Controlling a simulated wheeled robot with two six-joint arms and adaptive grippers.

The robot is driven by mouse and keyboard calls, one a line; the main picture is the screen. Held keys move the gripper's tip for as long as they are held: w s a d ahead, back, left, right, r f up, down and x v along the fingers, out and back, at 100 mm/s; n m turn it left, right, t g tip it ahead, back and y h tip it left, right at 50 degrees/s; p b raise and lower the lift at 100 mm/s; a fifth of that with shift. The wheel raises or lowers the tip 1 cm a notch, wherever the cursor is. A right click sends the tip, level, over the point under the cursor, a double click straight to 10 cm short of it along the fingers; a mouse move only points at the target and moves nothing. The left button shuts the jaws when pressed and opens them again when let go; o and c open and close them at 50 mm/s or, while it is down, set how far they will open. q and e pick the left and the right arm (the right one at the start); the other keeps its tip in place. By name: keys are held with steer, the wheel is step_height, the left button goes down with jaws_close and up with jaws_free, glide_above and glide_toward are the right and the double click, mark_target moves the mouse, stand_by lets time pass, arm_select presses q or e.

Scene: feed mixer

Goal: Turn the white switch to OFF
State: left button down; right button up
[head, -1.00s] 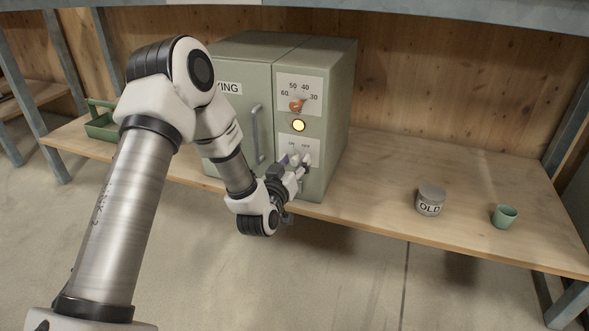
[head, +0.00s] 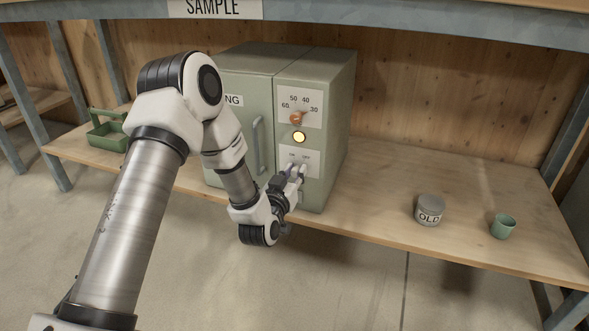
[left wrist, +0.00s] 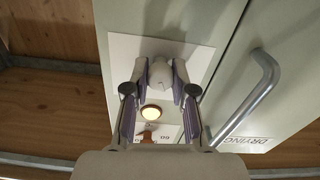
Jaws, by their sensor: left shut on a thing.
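The white switch (left wrist: 161,74) is a round knob on a pale plate on the cabinet's front. In the left wrist view it sits between the two fingertips of my left gripper (left wrist: 160,71), which is shut on it. In the head view the left gripper (head: 297,171) reaches the switch plate (head: 316,164) from below, and its fingers largely hide the knob. Small labels show above the fingers, but the knob's pointing direction cannot be made out. A round yellow lamp (head: 299,137) above the plate is lit. My right gripper is not in view.
The green cabinet (head: 340,115) stands on a wooden bench (head: 375,178). An orange dial (head: 297,118) is above the lamp, and a door handle (head: 257,145) is left of the plate. A grey jar (head: 429,210), a green cup (head: 502,226) and a green caddy (head: 106,133) stand clear.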

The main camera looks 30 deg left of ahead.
arm_select(q)
steer(key=m+p, duration=0.2)
steer(key=p, duration=0.2)
steer(key=m+p, duration=0.6)
steer(key=p, duration=0.1)
steer(key=shift+d+r+p, duration=0.1)
steer(key=shift+r+p, duration=0.2)
steer(key=shift+f+m+p, duration=0.15)
steer(key=shift+m+p, duration=0.6)
steer(key=shift+f+m+p, duration=0.15)
steer(key=shift+m+p, duration=0.55)
steer(key=shift+m, duration=0.05)
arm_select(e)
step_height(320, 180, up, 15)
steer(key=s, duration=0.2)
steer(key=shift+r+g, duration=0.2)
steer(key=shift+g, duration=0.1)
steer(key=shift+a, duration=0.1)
arm_select(q)
steer(key=c, duration=0.9)
jaws_free()
steer(key=shift+c, duration=0.2)
steer(key=v, duration=0.7)
steer(key=shift+s+d, duration=0.15)
steer(key=shift+s, duration=0.1)
